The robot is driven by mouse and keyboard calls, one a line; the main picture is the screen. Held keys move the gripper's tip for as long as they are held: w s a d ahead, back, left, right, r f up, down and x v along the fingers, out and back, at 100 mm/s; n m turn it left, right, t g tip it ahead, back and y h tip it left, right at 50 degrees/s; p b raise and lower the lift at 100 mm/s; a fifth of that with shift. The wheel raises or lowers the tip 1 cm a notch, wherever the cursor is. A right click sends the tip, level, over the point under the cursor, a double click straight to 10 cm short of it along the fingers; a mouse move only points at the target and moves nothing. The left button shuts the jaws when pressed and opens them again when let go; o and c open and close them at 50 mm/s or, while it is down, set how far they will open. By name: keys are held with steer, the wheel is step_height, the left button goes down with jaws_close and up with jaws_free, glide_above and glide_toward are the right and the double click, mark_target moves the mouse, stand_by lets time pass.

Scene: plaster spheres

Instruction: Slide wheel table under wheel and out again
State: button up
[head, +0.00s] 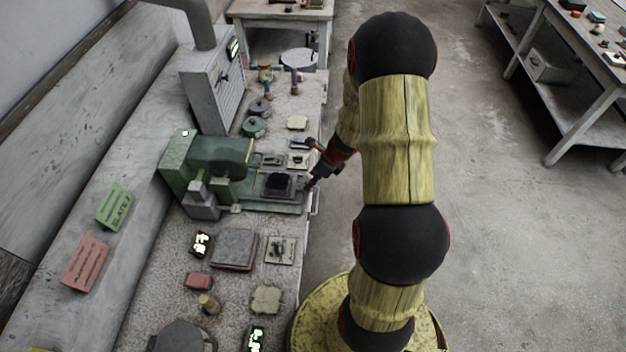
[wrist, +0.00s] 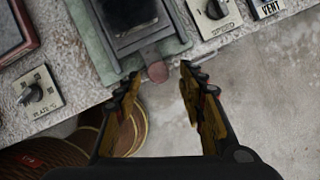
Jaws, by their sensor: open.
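The green grinding machine (head: 178,165) stands on the bench, with a rounded green wheel cover (head: 232,150) over its bed. The wheel itself is not clearly visible. The wheel table (head: 258,190) lies to the right of the cover, with a dark block (head: 278,184) on it. In the wrist view, the table's near end (wrist: 150,42) carries a small reddish-brown tab (wrist: 158,72) at the bench edge. My gripper (head: 311,183) is at this end. Its fingers (wrist: 161,77) are open, one on each side of the tab; contact cannot be told.
A plate with a knob (wrist: 38,93) and a speed dial (wrist: 213,10) flank the table end. A grey cabinet with a duct (head: 208,90) stands behind the machine. Small items crowd the bench. The floor (head: 500,250) to the right is open, with another table (head: 585,75) beyond.

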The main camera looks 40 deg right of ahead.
steer(key=v, duration=1.1)
steer(key=shift+r, duration=0.15)
steer(key=s+a+r+n+b, duration=0.2)
steer(key=s+a+r+n, duration=0.2)
steer(key=a+r+n, duration=0.2)
steer(key=s+a+r+n+t+h+b, duration=0.1)
steer(key=s+a+r+n+b, duration=0.2)
steer(key=a+n, duration=0.7)
steer(key=s+a+r+n+b, duration=0.2)
steer(key=s+a+r+n, duration=0.5)
steer(key=n, duration=0.8)
steer(key=shift+s+a+r+n+h, duration=0.3)
steer(key=shift+a+r+h, duration=0.1)
steer(key=shift+a+r, duration=0.6)
